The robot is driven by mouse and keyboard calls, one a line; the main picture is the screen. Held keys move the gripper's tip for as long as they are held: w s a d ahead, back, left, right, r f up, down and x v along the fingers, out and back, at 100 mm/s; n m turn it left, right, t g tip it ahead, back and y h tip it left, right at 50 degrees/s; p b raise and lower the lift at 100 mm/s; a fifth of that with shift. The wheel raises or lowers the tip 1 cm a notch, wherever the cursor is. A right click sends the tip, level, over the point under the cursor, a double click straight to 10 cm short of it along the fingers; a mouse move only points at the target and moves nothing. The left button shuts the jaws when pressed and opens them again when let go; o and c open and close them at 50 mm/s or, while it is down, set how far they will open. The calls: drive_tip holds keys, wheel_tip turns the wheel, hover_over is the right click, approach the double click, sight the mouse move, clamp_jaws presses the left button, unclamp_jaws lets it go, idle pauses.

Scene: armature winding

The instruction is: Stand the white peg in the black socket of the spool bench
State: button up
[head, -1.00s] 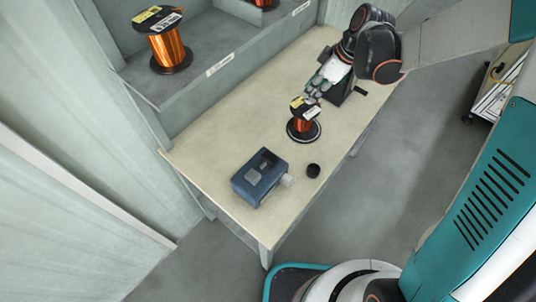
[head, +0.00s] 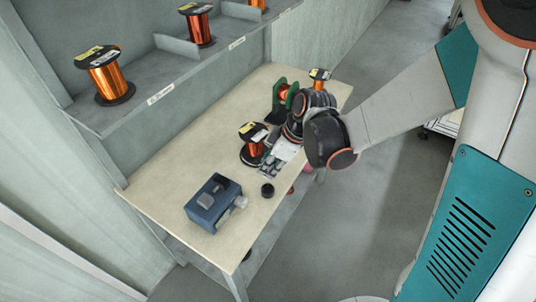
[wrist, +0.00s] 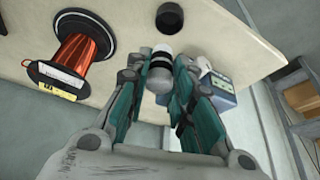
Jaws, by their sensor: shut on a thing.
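The white peg (wrist: 160,80), with a dark band round it, is held between the fingertips of my gripper (wrist: 158,68) in the wrist view. My gripper is shut on it. The black socket (wrist: 169,17) is a short round cup on the bench top, beyond the peg's white end and apart from it. In the head view the socket (head: 267,190) sits near the bench's front edge, and my gripper (head: 268,165) is just behind it, beside a copper spool. The peg is not clearly visible in the head view. I cannot tell its exact height over the bench.
A copper wire spool (head: 252,150) stands close to the left of my gripper; it also shows in the wrist view (wrist: 82,48). A blue box (head: 213,202) stands left of the socket. A green stand (head: 278,95) is behind. More spools sit on the shelf (head: 150,90).

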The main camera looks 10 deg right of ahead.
drive_tip(key=shift+s+f, duration=0.25)
drive_tip(key=shift+s, duration=0.05)
drive_tip(key=shift+f+b, duration=1.4)
drive_tip(key=shift+f, duration=0.45)
drive_tip(key=shift+f+b, duration=0.3)
drive_tip(key=shift+b, duration=0.1)
drive_tip(key=shift+f, duration=0.25)
drive_tip(key=shift+f+b, duration=0.95)
drive_tip(key=shift+b, duration=0.2)
idle(0.5)
drive_tip(key=o, duration=1)
